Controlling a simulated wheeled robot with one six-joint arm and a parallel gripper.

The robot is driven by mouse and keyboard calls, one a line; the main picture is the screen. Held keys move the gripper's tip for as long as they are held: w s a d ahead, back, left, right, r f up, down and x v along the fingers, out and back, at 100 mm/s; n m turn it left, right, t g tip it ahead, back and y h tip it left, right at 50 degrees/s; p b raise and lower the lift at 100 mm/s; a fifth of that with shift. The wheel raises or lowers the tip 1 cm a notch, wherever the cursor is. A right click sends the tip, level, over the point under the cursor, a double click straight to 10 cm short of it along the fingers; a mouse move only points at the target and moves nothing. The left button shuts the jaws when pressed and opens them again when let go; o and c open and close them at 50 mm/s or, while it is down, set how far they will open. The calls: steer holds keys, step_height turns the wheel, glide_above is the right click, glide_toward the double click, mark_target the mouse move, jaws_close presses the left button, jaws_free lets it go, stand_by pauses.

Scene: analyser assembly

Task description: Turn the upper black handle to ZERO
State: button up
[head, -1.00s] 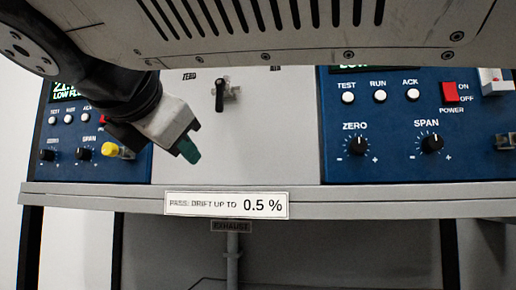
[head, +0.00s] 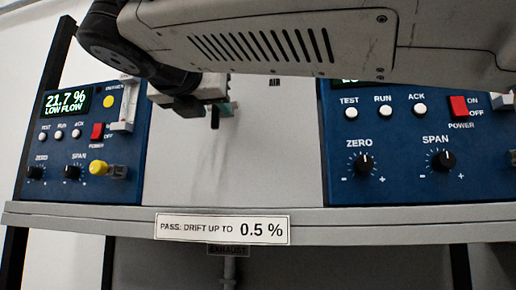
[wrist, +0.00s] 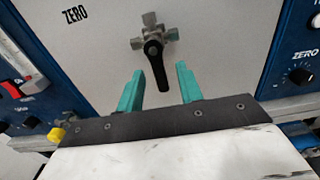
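The black handle (wrist: 155,62) sits on a metal valve with several ports (wrist: 150,24) on the pale panel between the blue units. It points down, tilted slightly to the right in the wrist view. A ZERO label (wrist: 74,14) is at the valve's upper left. My gripper (wrist: 160,72) is open, with green fingers on either side of the handle's lower part in the picture; I see no contact and cannot tell the depth. In the head view my gripper (head: 206,106) hides most of the valve, and only the lower part of the handle (head: 215,120) shows.
Blue analyser units stand at left (head: 60,150) and right (head: 400,190), with knobs and switches facing out. A yellow knob (head: 98,169) sticks out at left. A shelf edge (head: 350,226) runs below. An AIR label (head: 274,83) is right of the valve.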

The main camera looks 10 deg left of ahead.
steer(key=shift+w, duration=0.7)
